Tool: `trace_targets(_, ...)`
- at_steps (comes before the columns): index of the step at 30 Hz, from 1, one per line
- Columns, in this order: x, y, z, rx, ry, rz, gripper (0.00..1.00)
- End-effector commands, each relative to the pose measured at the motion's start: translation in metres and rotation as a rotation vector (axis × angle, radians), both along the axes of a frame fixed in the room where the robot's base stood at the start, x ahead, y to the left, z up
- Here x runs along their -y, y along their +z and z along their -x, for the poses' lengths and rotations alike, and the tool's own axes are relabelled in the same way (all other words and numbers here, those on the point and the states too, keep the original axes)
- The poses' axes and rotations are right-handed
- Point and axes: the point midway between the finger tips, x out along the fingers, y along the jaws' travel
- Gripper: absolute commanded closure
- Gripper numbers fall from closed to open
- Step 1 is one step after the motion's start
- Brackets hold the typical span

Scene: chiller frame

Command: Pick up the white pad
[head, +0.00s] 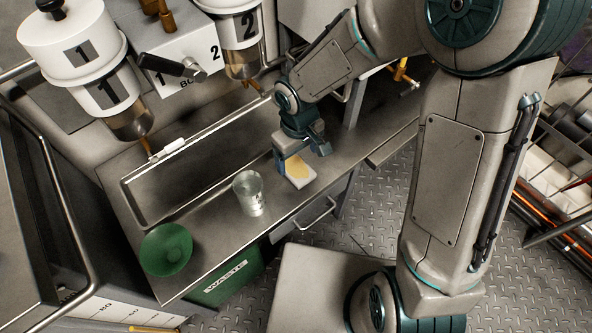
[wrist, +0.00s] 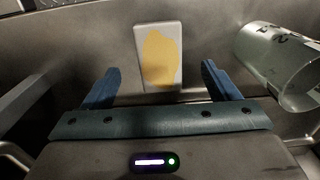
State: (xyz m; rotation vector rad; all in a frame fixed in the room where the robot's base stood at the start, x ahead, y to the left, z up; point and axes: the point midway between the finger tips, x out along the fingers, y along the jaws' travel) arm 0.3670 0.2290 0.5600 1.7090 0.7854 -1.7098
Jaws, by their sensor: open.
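The white pad (head: 297,173) lies on the steel counter near its front edge, with a yellow patch on its top. In the wrist view the pad (wrist: 137,50) stands out ahead of and between the two blue fingers. My gripper (head: 303,157) is just above and beside the pad in the head view, fingers pointing down at it. In the wrist view my gripper (wrist: 156,88) is open and the space between its fingers is empty. I cannot tell whether a finger touches the pad.
A clear beaker (head: 250,193) stands left of the pad; it also shows in the wrist view (wrist: 280,65). A green bowl (head: 166,250) sits at the counter's left end. A sunken tray (head: 130,190) lies behind. Canisters 1 (head: 72,35) and 2 (head: 240,30) hang above. A green waste bin (head: 225,285) is below.

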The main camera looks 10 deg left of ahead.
Motion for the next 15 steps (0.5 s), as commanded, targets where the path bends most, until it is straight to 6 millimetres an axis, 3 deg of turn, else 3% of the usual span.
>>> trace_targets(5, 0.002, -0.012, 0.001, -0.001, -0.001, -0.001, 0.18)
trace_targets(15, 0.005, -0.054, 0.005, -0.001, -0.001, 0.001, 0.18)
